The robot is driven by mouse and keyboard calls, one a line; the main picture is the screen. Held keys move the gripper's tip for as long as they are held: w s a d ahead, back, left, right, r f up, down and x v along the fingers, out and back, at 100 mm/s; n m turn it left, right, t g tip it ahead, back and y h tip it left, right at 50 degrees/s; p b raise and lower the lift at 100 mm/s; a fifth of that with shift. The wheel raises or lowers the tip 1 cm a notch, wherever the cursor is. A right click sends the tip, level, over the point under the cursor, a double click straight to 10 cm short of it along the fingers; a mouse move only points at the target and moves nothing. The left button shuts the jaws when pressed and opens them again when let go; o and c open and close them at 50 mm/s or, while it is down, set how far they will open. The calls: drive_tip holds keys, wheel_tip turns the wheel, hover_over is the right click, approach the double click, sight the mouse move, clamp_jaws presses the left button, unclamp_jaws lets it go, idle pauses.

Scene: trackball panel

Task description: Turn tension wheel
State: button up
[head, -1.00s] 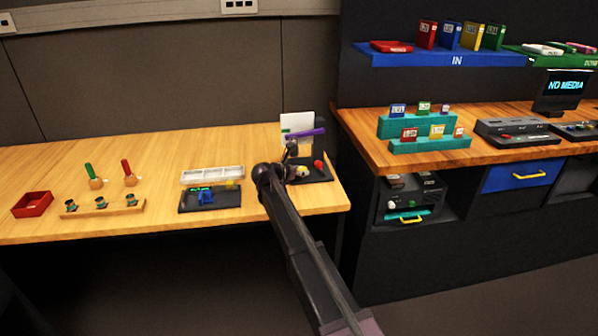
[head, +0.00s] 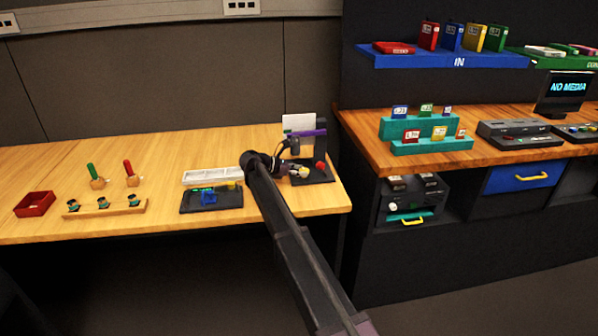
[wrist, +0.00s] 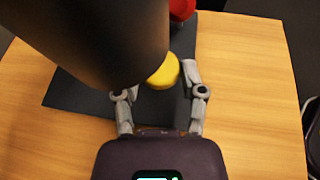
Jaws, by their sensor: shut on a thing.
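A yellow round wheel (wrist: 160,72) shows in the wrist view, partly covered by a large dark rounded shape (wrist: 95,35). My gripper (wrist: 160,88) has a finger on each side of the wheel and is shut on it. The left fingertip is partly hidden behind the dark shape. In the head view the pale yellow wheel (head: 303,171) shows low on the dark panel (head: 318,179) at the table's right end, with my arm reaching in from the front. The gripper's fingers are too small to make out there.
A red knob (head: 320,168) sits right of the wheel; red also shows in the wrist view (wrist: 182,8). A white tray (head: 212,176) and a dark board (head: 212,203) lie left of my arm. The second bench (head: 365,140) stands to the right.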

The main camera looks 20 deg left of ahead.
drive_tip(key=shift+d, duration=0.25)
drive_tip(key=o, duration=1.2)
drive_tip(key=shift+c, duration=0.2)
drive_tip(key=shift+a, duration=0.1)
drive_tip(key=shift+d, duration=0.25)
drive_tip(key=shift+c, duration=0.2)
